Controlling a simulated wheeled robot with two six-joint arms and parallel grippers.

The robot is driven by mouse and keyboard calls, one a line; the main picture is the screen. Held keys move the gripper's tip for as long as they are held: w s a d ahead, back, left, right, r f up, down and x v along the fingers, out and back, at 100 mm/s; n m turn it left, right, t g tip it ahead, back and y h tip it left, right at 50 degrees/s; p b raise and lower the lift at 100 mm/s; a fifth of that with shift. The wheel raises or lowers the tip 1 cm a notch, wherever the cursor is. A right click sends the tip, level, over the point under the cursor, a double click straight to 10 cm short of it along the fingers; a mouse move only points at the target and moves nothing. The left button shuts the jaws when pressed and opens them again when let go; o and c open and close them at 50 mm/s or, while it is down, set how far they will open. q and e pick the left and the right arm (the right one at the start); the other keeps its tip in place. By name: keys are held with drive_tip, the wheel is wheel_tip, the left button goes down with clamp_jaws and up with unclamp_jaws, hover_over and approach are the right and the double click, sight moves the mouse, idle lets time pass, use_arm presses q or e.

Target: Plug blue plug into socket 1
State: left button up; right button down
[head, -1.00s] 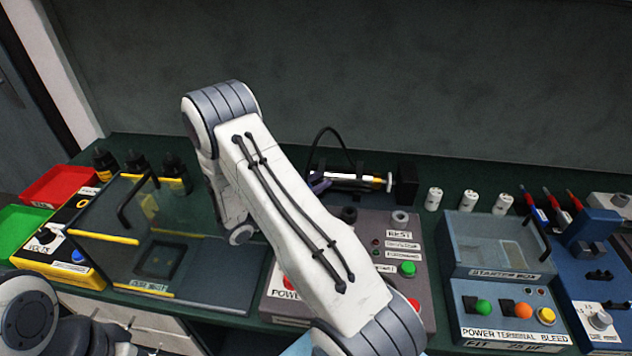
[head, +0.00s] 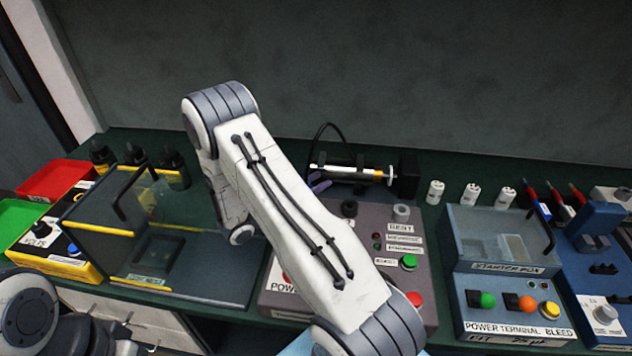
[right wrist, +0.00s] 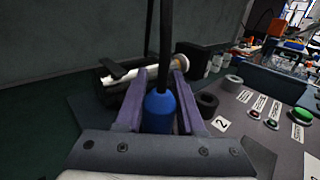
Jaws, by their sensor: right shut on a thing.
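The blue plug (right wrist: 159,112) stands upright between the purple fingers of my right gripper (right wrist: 157,100) in the right wrist view, with a dark cable rising from its top. In the head view my right arm hides the plug, and only a bit of the purple fingers of the right gripper (head: 319,184) shows. A dark round socket (right wrist: 207,101) beside the label 2 sits to the right of the gripper; it also shows in the head view (head: 349,208). I cannot make out a socket marked 1. The plug's lower end is hidden. My left gripper is out of view.
A grey control panel (head: 408,240) with buttons lies under my right arm. A black and white cylinder device (head: 350,173) lies behind it. A clear-walled box (head: 190,262) stands left; the starter box (head: 508,268) and white bottles (head: 471,194) are right.

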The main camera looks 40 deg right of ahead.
drive_tip(key=shift+f, duration=0.35)
drive_tip(key=shift+c, duration=2.2)
unclamp_jaws()
drive_tip(key=a+b, duration=0.1)
drive_tip(key=a, duration=0.4)
drive_tip(key=a+b, duration=0.1)
drive_tip(key=a, duration=0.4)
drive_tip(key=shift+w+a, duration=0.2)
drive_tip(key=shift+a, duration=0.05)
